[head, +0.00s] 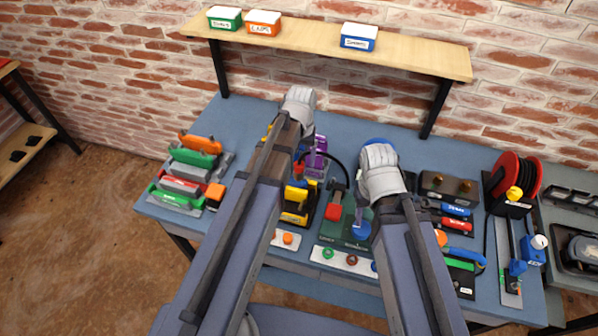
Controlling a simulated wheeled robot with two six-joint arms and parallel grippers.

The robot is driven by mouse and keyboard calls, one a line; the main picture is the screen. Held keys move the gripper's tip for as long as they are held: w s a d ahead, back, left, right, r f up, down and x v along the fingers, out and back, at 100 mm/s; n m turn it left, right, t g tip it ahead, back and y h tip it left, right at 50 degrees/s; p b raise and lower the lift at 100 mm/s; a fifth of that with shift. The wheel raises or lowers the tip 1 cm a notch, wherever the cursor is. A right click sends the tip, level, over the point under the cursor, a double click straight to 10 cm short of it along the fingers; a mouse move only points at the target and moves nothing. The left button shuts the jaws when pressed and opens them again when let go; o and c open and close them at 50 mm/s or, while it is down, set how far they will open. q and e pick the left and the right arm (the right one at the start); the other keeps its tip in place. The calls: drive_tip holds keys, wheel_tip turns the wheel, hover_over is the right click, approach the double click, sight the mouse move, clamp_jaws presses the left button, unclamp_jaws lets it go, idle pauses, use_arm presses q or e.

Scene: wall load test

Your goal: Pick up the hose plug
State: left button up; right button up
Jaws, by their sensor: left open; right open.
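I cannot tell for certain which piece is the hose plug. A black hose (340,164) curves across the bench between my two grippers, and its ends are partly hidden. A yellow fitting (514,193) sits on the front of the red hose reel at the right. My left gripper (318,155) is open, pointing down near a purple part at the back middle of the bench. My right gripper (359,215) is open, pointing down above a blue round knob (361,231) on a green plate (343,232). Its fingers are small, and contact is unclear. I see nothing held.
The blue-grey bench (160,209) is crowded. Coloured clamp-like blocks (188,172) stand at the left, and the red reel (517,175) at the right. A wooden shelf (400,54) with three small boxes is above the back. My forearms hide much of the middle.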

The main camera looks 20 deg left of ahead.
sight(299, 164)
use_arm(q)
drive_tip(key=f+b, duration=0.4)
drive_tip(key=f, duration=0.1)
drive_tip(key=shift+s+a, duration=0.1)
drive_tip(key=shift+s, duration=0.1)
drive_tip(key=shift+r, duration=0.15)
clamp_jaws()
idle(0.3)
